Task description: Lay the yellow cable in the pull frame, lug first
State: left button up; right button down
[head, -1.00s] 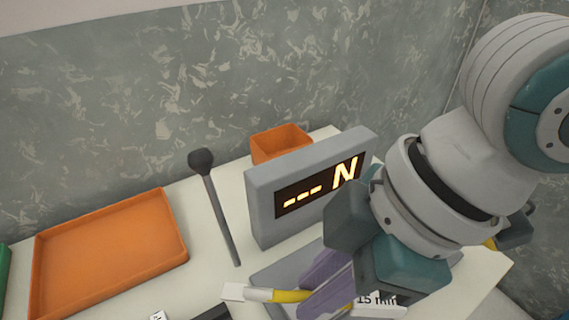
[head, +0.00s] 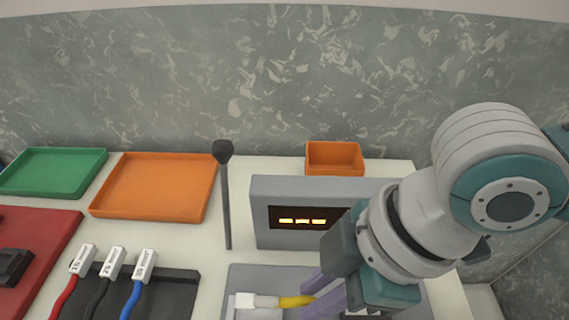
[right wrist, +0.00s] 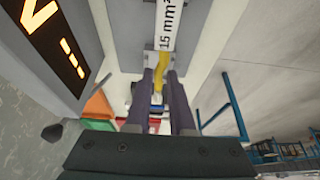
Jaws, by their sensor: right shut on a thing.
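The yellow cable (head: 296,301) is between the fingers of my right gripper (head: 322,292), which is shut on it. I cannot tell whether the lug touches the base. The pull frame's display (head: 302,220) shows dashes, with its right part hidden behind my arm. In the right wrist view the yellow cable (right wrist: 158,66) runs between the purple fingers (right wrist: 162,100), with a white 15 mm² label (right wrist: 167,28) on it. My left gripper is not in view.
A dark post with a round head (head: 224,190) stands left of the display. Orange (head: 155,188) and green (head: 52,172) trays lie at the back left, and a small orange bin (head: 335,158) behind the display. Several labelled cables lie in a black rack (head: 175,290) at front left.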

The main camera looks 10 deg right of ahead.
jog(key=shift+a, duration=0.1)
jog(key=shift+r, duration=0.1)
jog(key=shift+f+b, duration=2.1)
jog(key=shift+f, duration=1.35)
jog(key=c, duration=0.7)
grip_release()
